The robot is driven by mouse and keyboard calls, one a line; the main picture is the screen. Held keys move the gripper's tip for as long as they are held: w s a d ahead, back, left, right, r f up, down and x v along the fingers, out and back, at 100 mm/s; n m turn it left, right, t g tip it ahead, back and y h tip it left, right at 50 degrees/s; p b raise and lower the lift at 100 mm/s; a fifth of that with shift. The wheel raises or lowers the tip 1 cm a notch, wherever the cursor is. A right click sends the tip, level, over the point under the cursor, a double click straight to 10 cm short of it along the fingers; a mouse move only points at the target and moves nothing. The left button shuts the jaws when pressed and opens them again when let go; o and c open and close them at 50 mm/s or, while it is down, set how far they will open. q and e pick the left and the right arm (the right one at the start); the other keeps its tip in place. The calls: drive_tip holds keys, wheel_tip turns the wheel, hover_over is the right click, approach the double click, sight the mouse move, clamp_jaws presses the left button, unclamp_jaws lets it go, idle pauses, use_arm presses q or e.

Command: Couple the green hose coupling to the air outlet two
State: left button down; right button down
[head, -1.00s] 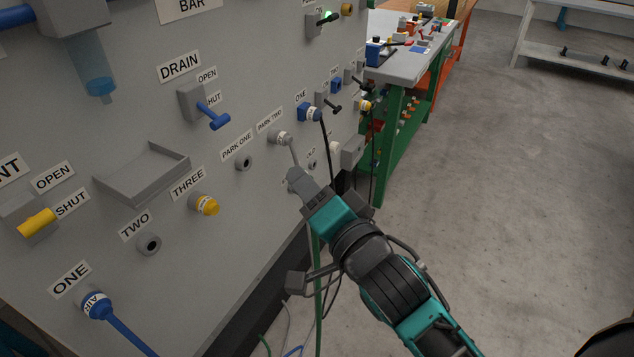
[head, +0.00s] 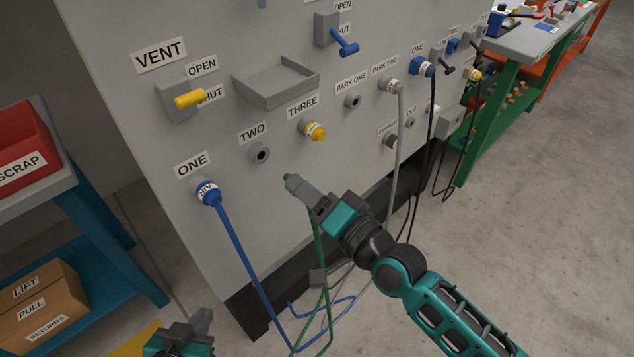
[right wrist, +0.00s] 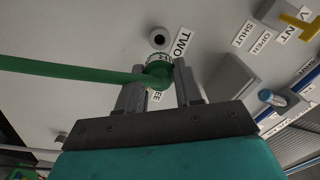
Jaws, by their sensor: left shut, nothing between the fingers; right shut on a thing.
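Air outlet two is a dark-centred grey socket (head: 260,153) on the grey panel, under the TWO label. It is empty, and it also shows in the right wrist view (right wrist: 159,39). My right gripper (head: 295,184) is shut on the green hose coupling (head: 288,177), right of and below outlet two, apart from it. In the right wrist view the coupling (right wrist: 158,72) sits between the fingers, its green hose (right wrist: 70,67) running left. My left gripper (head: 202,320) is shut and empty, low at the bottom left, away from the panel.
A blue hose coupling (head: 208,194) sits on outlet ONE, its hose hanging down. A yellow fitting (head: 315,131) is at THREE. A tray (head: 275,82) and the yellow VENT handle (head: 190,99) stick out above. A blue bench (head: 100,225) stands left.

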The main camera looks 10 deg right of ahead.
sight(287, 176)
idle(0.4)
drive_tip(key=shift+w, duration=0.1)
drive_tip(key=shift+w+a, duration=0.15)
drive_tip(key=shift+w, duration=0.05)
drive_tip(key=shift+x, duration=2.2)
drive_tip(key=shift+w+a, duration=0.25)
drive_tip(key=shift+x, duration=1.4)
